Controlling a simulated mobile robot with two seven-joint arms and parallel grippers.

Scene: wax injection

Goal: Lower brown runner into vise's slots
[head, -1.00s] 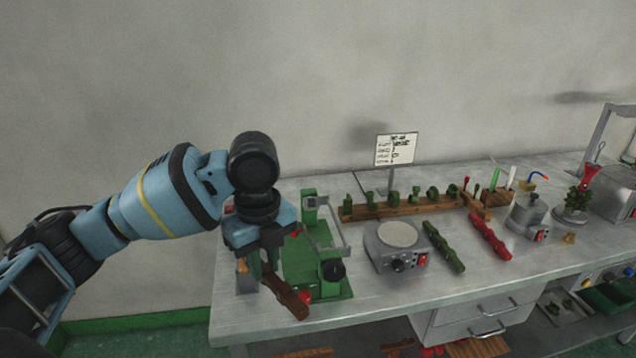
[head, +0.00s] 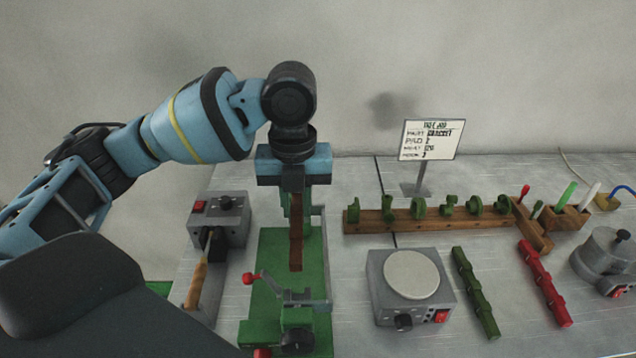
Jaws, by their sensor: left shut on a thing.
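The brown runner (head: 296,240) is a narrow dark brown bar below my left gripper (head: 294,192). The gripper is shut on its far part, and the bar runs toward the near side over the green vise. The green vise (head: 267,290) stands on the bench, with a grey clamp, a red-knobbed lever and a black knob at its near end. The gripper hides the vise's far end. I cannot tell whether the runner touches the slots. My right gripper is not in view.
Left of the vise are a grey control box (head: 219,215) and a wooden-handled tool (head: 196,285). To the right are a round-plated heater (head: 411,280), a green runner (head: 475,292), a red runner (head: 545,283) and a wooden rack (head: 400,220) of green pieces. A sign (head: 431,140) stands behind.

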